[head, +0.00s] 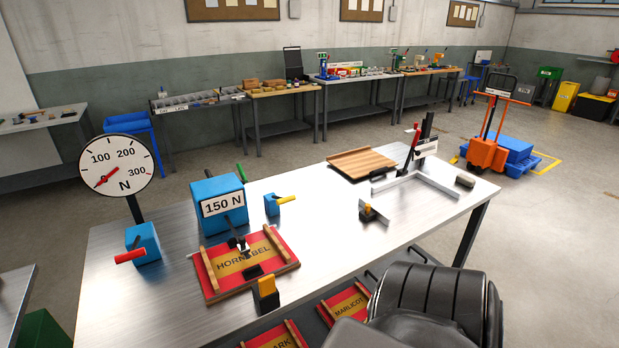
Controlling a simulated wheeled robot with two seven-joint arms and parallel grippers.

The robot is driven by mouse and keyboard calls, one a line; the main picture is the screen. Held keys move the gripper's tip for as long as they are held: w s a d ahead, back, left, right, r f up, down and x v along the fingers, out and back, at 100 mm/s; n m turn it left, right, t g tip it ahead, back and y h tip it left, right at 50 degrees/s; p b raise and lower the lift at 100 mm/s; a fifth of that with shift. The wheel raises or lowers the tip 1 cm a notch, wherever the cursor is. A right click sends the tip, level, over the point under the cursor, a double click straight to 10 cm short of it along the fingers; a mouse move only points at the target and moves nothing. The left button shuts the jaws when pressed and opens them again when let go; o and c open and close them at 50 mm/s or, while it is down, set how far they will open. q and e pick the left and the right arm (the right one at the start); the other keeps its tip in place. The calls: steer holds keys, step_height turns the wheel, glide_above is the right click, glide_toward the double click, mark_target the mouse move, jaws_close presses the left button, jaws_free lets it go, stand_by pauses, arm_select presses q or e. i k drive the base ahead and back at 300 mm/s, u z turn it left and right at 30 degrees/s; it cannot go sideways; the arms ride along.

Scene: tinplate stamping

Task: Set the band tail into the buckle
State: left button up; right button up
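A red and tan board lettered like "HORNABEL" (222,284) lies on the metal workbench (330,230), with wooden bars along two sides. A small dark metal fitting (238,243) sits at its back edge, in front of a blue "150 N" box (218,203). I cannot tell which of these is the buckle, and I cannot make out a band tail. Neither gripper shows in the head view.
A round force dial (117,165) stands at the bench's left, behind a blue block with a red handle (143,244). A yellow-topped black block (266,292) stands at the front. A wooden board (360,163) and metal angle (415,183) lie at the back right.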

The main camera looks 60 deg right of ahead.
mark_target(242, 249)
steer(key=z, duration=1)
steer(key=i, duration=0.1)
steer(key=z, duration=0.05)
